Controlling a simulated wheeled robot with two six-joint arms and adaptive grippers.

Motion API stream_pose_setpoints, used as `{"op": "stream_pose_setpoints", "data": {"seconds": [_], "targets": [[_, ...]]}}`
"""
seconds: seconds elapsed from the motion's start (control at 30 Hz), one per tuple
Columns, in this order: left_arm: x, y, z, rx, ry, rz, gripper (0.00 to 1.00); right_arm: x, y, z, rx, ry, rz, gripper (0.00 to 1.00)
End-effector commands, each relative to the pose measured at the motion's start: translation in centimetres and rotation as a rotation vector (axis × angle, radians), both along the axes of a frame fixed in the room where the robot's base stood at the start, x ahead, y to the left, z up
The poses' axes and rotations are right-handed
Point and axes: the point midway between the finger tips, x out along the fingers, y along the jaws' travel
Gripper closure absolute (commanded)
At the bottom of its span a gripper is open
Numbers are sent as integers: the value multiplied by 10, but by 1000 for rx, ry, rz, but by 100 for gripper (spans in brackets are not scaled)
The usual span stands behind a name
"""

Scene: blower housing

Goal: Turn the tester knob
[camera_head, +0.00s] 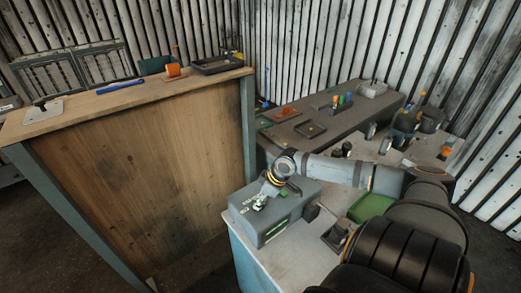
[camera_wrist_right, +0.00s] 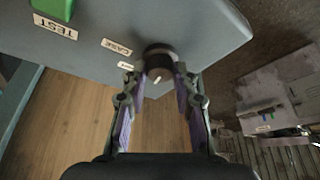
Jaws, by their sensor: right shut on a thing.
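The tester (camera_head: 290,209) is a grey-blue box on the near corner of the light-topped bench. Its panel (camera_wrist_right: 95,45) fills the upper part of the right wrist view, with a "TEST" label and a green button (camera_wrist_right: 52,8). The dark round knob (camera_wrist_right: 160,60) with a pale pointer mark sits near the panel's edge. My right gripper (camera_wrist_right: 158,84) has its purple-padded fingers on either side of the knob and is shut on it. In the head view my right gripper (camera_head: 267,194) is over the tester and hides the knob. My left gripper is not in view.
A green tray (camera_head: 371,206) and a dark fixture (camera_head: 336,236) stand right of the tester. Bins and small parts crowd the bench behind my right arm. A tall wooden workbench (camera_head: 140,150) stands to the left, with a floor gap between.

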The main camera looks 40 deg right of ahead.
Motion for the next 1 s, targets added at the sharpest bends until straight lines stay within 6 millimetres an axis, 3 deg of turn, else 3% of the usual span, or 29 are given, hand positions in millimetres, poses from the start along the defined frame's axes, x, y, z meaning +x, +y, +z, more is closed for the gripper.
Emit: {"op": "stream_pose_setpoints", "data": {"seconds": [0.27,1.0], "targets": [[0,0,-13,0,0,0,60,3,-1,-3,2,-4,258,100],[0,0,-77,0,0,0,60,6,-3,-4,0,-3,875,100]]}}
